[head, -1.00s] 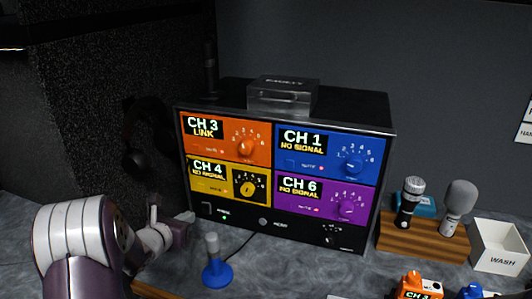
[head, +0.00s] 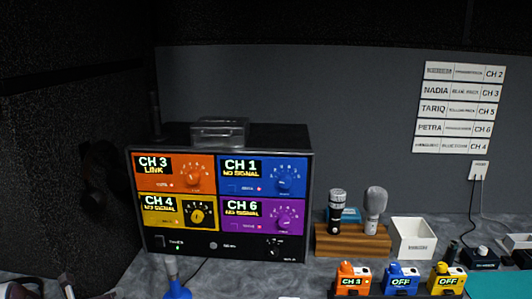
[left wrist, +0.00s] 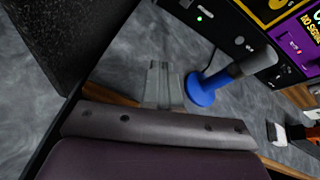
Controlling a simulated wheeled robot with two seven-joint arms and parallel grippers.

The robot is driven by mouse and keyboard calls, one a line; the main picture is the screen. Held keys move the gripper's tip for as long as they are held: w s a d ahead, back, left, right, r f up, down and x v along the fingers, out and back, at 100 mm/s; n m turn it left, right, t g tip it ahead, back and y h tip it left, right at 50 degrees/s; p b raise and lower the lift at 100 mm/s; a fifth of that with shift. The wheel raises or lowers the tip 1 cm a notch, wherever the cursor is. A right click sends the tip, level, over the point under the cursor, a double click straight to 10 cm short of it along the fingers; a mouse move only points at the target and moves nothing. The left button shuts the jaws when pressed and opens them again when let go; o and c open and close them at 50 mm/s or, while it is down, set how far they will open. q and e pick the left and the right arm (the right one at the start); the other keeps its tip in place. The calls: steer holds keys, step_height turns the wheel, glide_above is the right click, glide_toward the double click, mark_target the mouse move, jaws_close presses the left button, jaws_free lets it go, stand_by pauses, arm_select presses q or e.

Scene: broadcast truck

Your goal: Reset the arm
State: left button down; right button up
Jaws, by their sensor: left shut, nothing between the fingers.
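My left gripper (left wrist: 162,85) is shut and empty in the left wrist view, its pale fingers pressed together. It is above the grey worktop, just left of a stand with a blue base (left wrist: 202,90) and grey top, and apart from it. In the head view only small parts of my left arm show at the bottom left corner. The same blue-based stand (head: 175,288) shows at the bottom edge there. A black rack unit (head: 215,246) with orange, blue, yellow and purple panels stands behind. My right gripper is not in view.
A wooden block (head: 352,245) holds two microphones, with a white box (head: 413,238) beside it. Orange, blue and yellow packs (head: 400,282) stand at the front right. A metal case (head: 219,133) sits on the rack. A dark wall is at left.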

arm_select(q)
steer(key=s+f+n+g+y+p, duration=0.1)
steer(key=s+f+n+g, duration=0.3)
steer(key=n, duration=0.6)
steer(key=s+f+n+g+y+p, duration=0.1)
steer(key=s+n+g+y, duration=0.1)
steer(key=s+n, duration=0.6)
steer(key=s+d+r+n+g+h+p, duration=0.1)
steer(key=s+d+r+n+g+p, duration=0.1)
steer(key=d, duration=0.4)
steer(key=s+d+r+n+g+h+p, duration=0.1)
steer(key=s+d+r+n+p, duration=0.1)
steer(key=s+d+n, duration=0.3)
steer(key=s+d+r+n+g+p, duration=0.2)
steer(key=s+d+r+n, duration=0.2)
steer(key=d+n, duration=0.3)
steer(key=shift+r+g+h, duration=0.3)
steer(key=shift+r+h, duration=0.05)
steer(key=shift+h, duration=0.05)
steer(key=shift+d, duration=0.15)
